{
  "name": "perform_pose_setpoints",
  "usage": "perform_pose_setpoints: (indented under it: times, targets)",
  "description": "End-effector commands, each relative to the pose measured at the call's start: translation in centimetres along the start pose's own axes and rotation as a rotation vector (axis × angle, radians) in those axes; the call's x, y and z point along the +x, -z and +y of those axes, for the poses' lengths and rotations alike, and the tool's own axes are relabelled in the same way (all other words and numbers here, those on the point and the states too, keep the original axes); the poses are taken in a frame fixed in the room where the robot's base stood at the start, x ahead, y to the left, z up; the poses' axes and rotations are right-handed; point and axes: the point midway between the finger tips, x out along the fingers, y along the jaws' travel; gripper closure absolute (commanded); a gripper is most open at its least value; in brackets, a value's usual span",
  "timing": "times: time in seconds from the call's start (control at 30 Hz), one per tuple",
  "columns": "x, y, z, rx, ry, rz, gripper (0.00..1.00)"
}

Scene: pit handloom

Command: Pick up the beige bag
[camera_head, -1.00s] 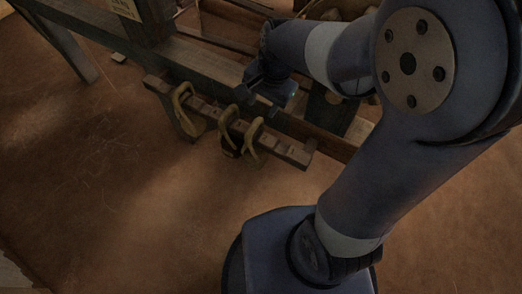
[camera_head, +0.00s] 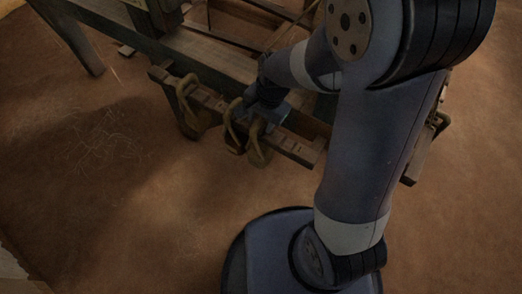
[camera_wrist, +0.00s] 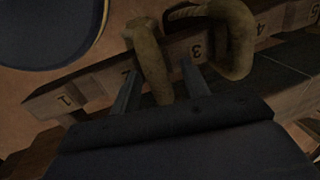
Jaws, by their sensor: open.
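Several bags with looped tan straps hang from a wooden peg rail: a left bag (camera_head: 186,100), a middle bag (camera_head: 233,128) and a right bag (camera_head: 257,148). In the dim light I cannot tell which is the beige one. My gripper (camera_head: 252,112) is at the rail by the middle and right bags. In the wrist view its open fingers (camera_wrist: 160,88) straddle one upright tan strap (camera_wrist: 150,60), with gaps beside it. A second strap loop (camera_wrist: 238,40) curves to the right, outside the fingers. The bag bodies are hidden in the wrist view.
The rail (camera_head: 300,150) carries number labels and runs along the dark wooden loom frame (camera_head: 205,65) behind it. A dark rounded shape (camera_wrist: 45,30) fills the upper left of the wrist view. The brown floor (camera_head: 120,190) in front is clear.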

Motion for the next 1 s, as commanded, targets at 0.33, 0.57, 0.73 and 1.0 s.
perform_pose_setpoints:
  times: [0.33,0.57,0.73,1.0]
  targets:
    - [-0.03,0.00,-0.02,-0.001,0.000,0.000,0.68]
    - [-0.04,0.01,-0.02,-0.001,0.000,0.001,0.87]
    - [-0.04,0.01,-0.02,-0.001,0.000,0.001,1.00]
    - [-0.04,0.01,-0.02,-0.001,0.000,0.001,1.00]
